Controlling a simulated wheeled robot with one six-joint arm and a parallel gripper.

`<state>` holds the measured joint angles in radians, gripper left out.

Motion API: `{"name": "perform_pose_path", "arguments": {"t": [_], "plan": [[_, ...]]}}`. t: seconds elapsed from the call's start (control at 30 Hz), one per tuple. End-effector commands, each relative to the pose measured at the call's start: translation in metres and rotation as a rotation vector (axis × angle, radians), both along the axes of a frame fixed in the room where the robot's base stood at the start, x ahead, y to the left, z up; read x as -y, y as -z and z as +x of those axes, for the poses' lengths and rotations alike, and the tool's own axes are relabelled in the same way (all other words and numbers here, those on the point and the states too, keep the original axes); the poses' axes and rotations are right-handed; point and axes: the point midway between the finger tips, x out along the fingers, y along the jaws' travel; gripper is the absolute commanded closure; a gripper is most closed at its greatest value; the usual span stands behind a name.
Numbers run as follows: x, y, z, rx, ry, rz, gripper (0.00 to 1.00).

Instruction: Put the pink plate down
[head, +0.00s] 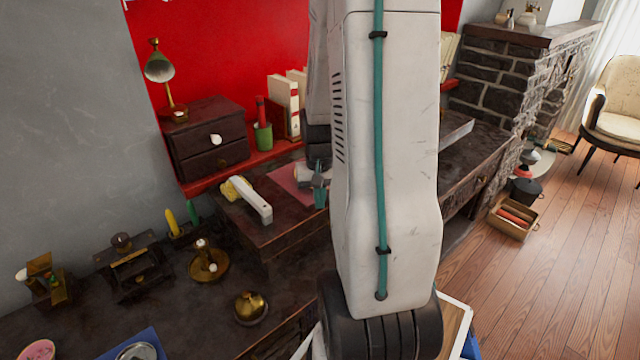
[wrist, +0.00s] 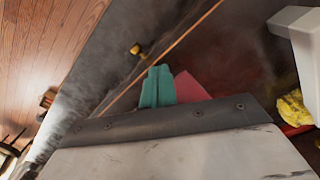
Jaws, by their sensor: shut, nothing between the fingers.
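A round pink plate (head: 38,350) shows at the bottom left corner of the head view, on the dark desk and partly cut off by the frame edge. My gripper (head: 320,186) is far from it, over the raised part of the desk, with its teal fingers together and nothing held. The fingers also show in the wrist view (wrist: 157,88). A flat pink sheet with straight edges (head: 283,173) lies by the gripper. It also shows in the wrist view (wrist: 190,89), right beside the fingers. My arm hides part of the desk.
A white-handled brush (head: 252,200) lies left of the gripper. A small drawer box (head: 206,145) with a lamp (head: 159,68) stands behind. A brass bell (head: 250,307), a candle holder (head: 208,263) and a blue mat (head: 122,346) occupy the lower desk.

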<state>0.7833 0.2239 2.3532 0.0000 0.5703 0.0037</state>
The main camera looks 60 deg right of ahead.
Motion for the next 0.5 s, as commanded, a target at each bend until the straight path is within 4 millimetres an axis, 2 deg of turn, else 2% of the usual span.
{"name": "perform_pose_path", "arguments": {"t": [0.03, 0.2, 0.5], "plan": [[0.008, -0.002, 0.009, 0.005, 0.0, -0.005, 1.0], [0.021, -0.003, 0.021, 0.004, 0.0, -0.004, 1.0], [0.025, -0.003, 0.025, 0.004, 0.0, -0.004, 1.0]]}}
